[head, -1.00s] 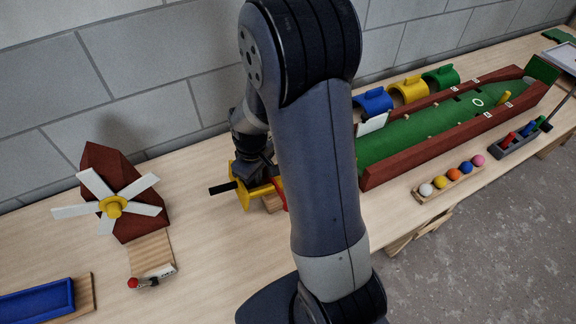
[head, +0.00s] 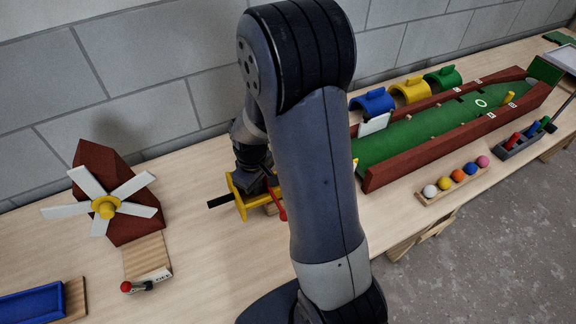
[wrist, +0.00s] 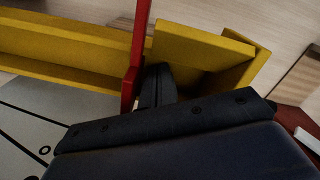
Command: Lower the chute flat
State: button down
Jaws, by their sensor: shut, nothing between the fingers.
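The yellow chute (head: 237,197) stands on the bench in the head view, mostly hidden behind my arm; its slope cannot be told. A small yellow piece (head: 355,163) shows right of my arm by the green lane, and I cannot tell if it is the chute's far end. A red lever (head: 280,204) is beside the chute. In the wrist view, yellow boards of the chute (wrist: 75,50) cross the upper part, and the red lever (wrist: 136,55) stands upright before them. My gripper (wrist: 158,72) is shut and empty, close beside the lever; contact cannot be told.
A windmill (head: 110,190) and a blue tray (head: 35,303) stand to the left. A green lane with red walls (head: 430,130), coloured arches (head: 410,90) and a rack of balls (head: 455,181) are to the right. The bench between windmill and chute is clear.

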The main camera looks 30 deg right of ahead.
jog(key=shift+f+b, duration=0.65)
jog(key=shift+f, duration=0.3)
notch_tip(320, 180, up, 12)
jog(key=p, duration=0.9)
notch_tip(320, 180, down, 11)
jog(key=b, duration=0.8)
jog(key=shift+f, duration=0.15)
